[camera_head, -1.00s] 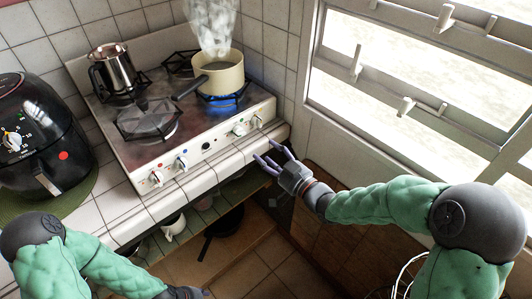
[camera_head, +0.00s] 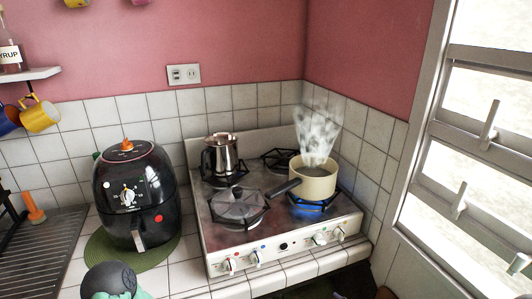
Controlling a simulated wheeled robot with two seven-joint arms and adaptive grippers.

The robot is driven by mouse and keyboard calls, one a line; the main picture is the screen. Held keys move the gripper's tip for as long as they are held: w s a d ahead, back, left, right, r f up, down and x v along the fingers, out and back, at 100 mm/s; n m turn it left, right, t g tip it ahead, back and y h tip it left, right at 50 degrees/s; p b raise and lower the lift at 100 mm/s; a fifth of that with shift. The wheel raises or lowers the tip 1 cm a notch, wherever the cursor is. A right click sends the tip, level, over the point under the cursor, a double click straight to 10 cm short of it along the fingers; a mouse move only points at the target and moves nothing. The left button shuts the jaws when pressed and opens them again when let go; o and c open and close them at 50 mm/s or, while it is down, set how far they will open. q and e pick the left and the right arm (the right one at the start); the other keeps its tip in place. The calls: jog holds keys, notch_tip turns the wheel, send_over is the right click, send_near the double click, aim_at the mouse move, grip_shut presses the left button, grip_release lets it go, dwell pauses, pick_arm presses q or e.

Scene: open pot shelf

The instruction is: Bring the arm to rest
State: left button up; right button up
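Neither of my grippers shows in the head view. Part of my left arm (camera_head: 112,281), a dark joint with a bit of green, shows at the bottom left edge; its gripper is below the picture. My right arm is not clearly seen. A cream saucepan (camera_head: 317,183) stands on the front right burner of the stove (camera_head: 240,248), its dark handle pointing left. Steam rises from the saucepan, and a blue flame burns under it. A metal moka pot (camera_head: 222,158) stands upright at the back left of the stove.
A black air fryer (camera_head: 134,190) stands left of the stove on a green round mat (camera_head: 103,253). A dish rack (camera_head: 45,250) is at far left. A yellow mug (camera_head: 40,116) hangs below a small shelf (camera_head: 30,74). A window (camera_head: 465,155) is at right.

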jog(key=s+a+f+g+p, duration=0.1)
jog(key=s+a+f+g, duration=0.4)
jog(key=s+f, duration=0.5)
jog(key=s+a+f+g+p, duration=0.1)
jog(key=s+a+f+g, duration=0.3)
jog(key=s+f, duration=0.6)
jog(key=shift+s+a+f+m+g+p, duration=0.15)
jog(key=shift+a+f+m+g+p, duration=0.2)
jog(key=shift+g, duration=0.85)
